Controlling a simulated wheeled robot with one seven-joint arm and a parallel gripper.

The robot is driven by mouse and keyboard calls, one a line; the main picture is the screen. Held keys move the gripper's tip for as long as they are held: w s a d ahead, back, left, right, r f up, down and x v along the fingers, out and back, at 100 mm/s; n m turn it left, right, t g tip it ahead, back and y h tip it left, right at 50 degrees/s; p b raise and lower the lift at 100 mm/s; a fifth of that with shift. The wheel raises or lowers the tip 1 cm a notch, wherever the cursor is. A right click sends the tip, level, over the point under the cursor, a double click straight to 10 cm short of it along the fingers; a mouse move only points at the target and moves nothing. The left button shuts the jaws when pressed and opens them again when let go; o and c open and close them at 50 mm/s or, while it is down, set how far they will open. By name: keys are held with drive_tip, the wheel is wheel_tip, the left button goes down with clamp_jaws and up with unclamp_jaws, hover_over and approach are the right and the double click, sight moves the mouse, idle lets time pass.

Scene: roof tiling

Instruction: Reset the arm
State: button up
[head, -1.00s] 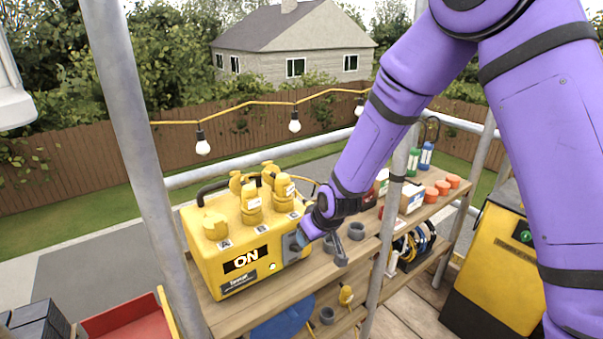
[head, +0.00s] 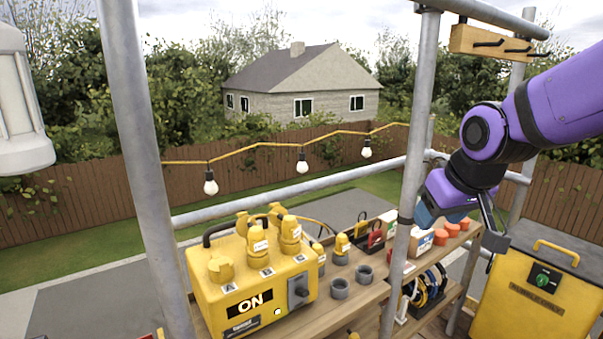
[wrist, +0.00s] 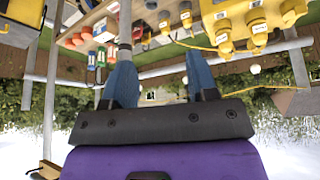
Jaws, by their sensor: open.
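My purple arm (head: 560,95) is raised at the right of the head view. My gripper (head: 460,222) is at its end, in front of the right part of the shelf and apart from the yellow power box. In the wrist view, which is upside down, my gripper (wrist: 160,72) has its two blue fingers spread wide with nothing between them. The yellow power box (head: 275,311) stands on the shelf at lower centre, with an "ON" label and a grey switch (head: 298,289) on its front. The box also shows at the top right of the wrist view (wrist: 236,10).
Scaffold poles (head: 409,150) rise close to my arm, and a wooden rack with hooks (head: 490,43) hangs at upper right. Grey rings (head: 340,288), yellow plugs and orange cups (head: 440,237) stand on the shelf (head: 352,317). A yellow cabinet (head: 535,300) is at lower right.

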drive_tip(key=s+d+r+m, duration=0.1)
drive_tip(key=s+d+r, duration=0.1)
drive_tip(key=s, duration=0.6)
drive_tip(key=s+d+r+m+h, duration=0.1)
drive_tip(key=s+d+r, duration=0.2)
drive_tip(key=s+d, duration=0.2)
drive_tip(key=s, duration=0.3)
drive_tip(key=shift+s+m, duration=0.25)
drive_tip(key=shift+m, duration=0.15)
